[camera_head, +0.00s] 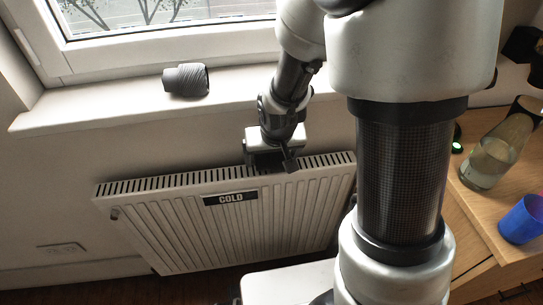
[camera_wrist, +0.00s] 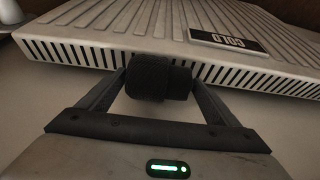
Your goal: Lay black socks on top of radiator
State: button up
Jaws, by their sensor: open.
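The white radiator (camera_head: 290,220) stands against the wall below the window sill, with a slotted top grille. It also fills the upper part of the wrist view (camera_wrist: 110,25). The black socks (camera_wrist: 158,80), a rolled dark bundle, lie at the radiator's top grille in the wrist view. My gripper (camera_head: 272,165) is at the top of the radiator, right of its middle. In the wrist view the fingers of my gripper (camera_wrist: 160,85) are open, one on each side of the socks. The socks are mostly hidden by my gripper in the head view.
A grey rolled bundle (camera_head: 187,80) lies on the window sill (camera_head: 110,108). A "COLD" label (camera_head: 230,198) is on the radiator's front. At right, a wooden counter (camera_head: 483,205) holds a glass jar (camera_head: 487,160) and a blue cup (camera_head: 521,220). The radiator's top left is clear.

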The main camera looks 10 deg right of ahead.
jog(key=s+d+r+p, duration=0.1)
jog(key=s+r, duration=0.5)
jog(key=r, duration=0.2)
jog(key=s+d+r+p, duration=0.2)
jog(key=s+r, duration=0.3)
jog(key=r, duration=0.4)
jog(key=s+d+r+t+p, duration=0.1)
jog(key=s+r, duration=0.5)
jog(key=r, duration=0.3)
jog(key=shift+s+d+r+p, duration=0.2)
jog(key=shift+s+d+p, duration=0.05)
jog(key=shift+s+p, duration=0.15)
